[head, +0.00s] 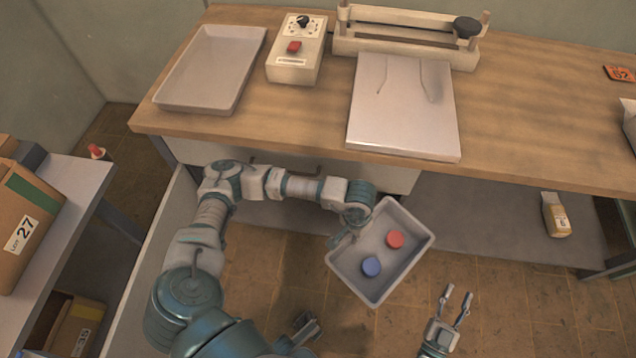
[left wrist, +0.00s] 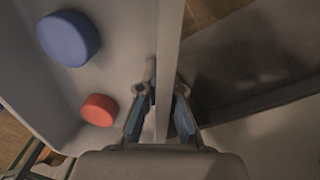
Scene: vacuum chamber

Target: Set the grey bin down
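The grey bin (head: 345,270) is a shallow open box in front of the wooden bench, over the brown floor. A red disc (head: 395,239) and a blue disc (head: 371,267) lie inside it. My left gripper (head: 343,238) is at the bin's left wall. In the left wrist view its fingers (left wrist: 160,105) straddle the wall and are shut on it, with the blue disc (left wrist: 68,38) and red disc (left wrist: 99,110) to the left. My right gripper (head: 457,302) is open and empty, below and right of the bin, apart from it.
The bench (head: 525,110) holds a grey tray (head: 210,70), a control box (head: 296,50), a sealer-like device (head: 405,38) and a pale board (head: 402,110). Bare wood lies right of the board. A side shelf (head: 75,195) with boxes stands left. A small package (head: 555,215) sits below the bench.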

